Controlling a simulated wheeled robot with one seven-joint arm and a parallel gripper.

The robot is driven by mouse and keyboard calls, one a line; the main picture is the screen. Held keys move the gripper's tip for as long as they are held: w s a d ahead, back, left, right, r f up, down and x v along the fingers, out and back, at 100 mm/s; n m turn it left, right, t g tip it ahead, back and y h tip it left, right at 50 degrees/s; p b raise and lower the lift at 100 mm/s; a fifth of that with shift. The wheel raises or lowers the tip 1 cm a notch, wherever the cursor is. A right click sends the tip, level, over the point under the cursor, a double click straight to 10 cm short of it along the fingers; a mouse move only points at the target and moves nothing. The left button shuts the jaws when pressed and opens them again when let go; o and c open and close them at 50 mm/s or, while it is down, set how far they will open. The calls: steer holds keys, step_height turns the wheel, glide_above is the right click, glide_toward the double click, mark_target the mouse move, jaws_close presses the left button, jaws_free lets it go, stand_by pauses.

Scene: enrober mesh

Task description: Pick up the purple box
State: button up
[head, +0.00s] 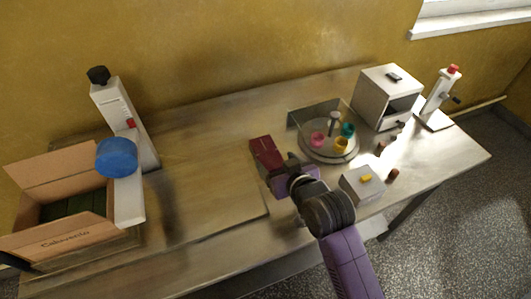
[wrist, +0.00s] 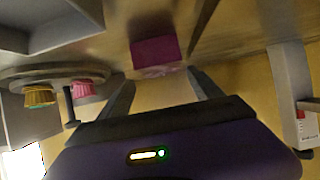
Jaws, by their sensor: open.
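The purple box (head: 264,151), a dark magenta block, lies on the table left of the round turntable. It also shows in the wrist view (wrist: 156,49), near the top middle, beyond the fingertips. My gripper (head: 279,170) is close to the box, on its near right side in the head view. In the wrist view my gripper (wrist: 162,80) is open, with its fingers apart and nothing between them. The box's near end is partly hidden by my gripper in the head view.
A round turntable (head: 329,153) with coloured cups stands close to the right of my gripper. A small white box (head: 361,186) is nearer right. A white cabinet (head: 386,97) is at back right. An open carton (head: 68,236) and a white dispenser (head: 124,125) stand left. The table's left middle is clear.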

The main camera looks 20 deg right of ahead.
mark_target(267, 152)
steer(key=x, duration=0.2)
steer(key=p+x, duration=0.1)
steer(key=x, duration=0.3)
steer(key=shift+w+a+r, duration=0.1)
steer(key=shift+w+r, duration=0.1)
steer(key=shift+w, duration=0.1)
steer(key=shift+w+f, duration=0.35)
steer(key=shift+w, duration=0.2)
steer(key=shift+c, duration=0.2)
steer(key=c, duration=1.3)
steer(key=shift+r, duration=0.1)
